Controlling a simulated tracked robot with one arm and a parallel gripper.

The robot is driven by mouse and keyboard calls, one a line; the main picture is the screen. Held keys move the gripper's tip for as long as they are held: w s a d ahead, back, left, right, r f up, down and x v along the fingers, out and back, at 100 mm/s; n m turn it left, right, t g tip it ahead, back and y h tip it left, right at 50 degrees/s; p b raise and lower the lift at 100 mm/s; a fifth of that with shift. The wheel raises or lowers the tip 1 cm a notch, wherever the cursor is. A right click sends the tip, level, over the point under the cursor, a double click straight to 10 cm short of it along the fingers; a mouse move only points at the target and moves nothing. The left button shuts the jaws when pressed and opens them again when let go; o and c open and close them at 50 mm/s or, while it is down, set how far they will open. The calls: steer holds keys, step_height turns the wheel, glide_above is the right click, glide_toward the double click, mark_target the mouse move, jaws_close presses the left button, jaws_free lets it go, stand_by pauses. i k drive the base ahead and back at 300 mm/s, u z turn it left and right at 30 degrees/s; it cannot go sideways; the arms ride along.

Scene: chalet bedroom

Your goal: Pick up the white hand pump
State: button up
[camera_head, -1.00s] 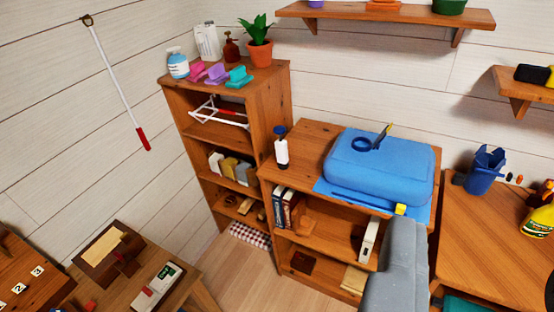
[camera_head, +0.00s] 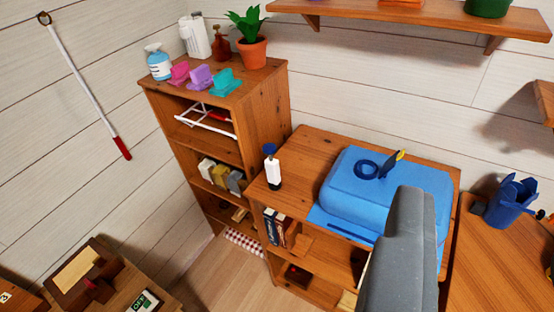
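A white cylinder with a dark blue top (camera_head: 272,167) stands upright on the left end of the low wooden cabinet (camera_head: 310,150); it looks like the white hand pump, though I cannot be sure. My gripper (camera_head: 410,205) shows as one grey shape at the lower right, in front of the cabinet and right of the white cylinder, apart from it in the picture. Its fingers cannot be told apart, so whether it is open or shut does not show. It covers part of the blue case's right side and the cabinet front.
A blue case (camera_head: 350,185) lies right of the cylinder. A taller shelf (camera_head: 262,95) stands at left, with a pump bottle (camera_head: 158,62) and plant (camera_head: 247,35). A wall shelf (camera_head: 400,12) hangs above. A blue jug (camera_head: 510,203) is at right.

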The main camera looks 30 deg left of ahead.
mark_target(272, 168)
steer(key=i, duration=1)
steer(key=z, duration=0.1)
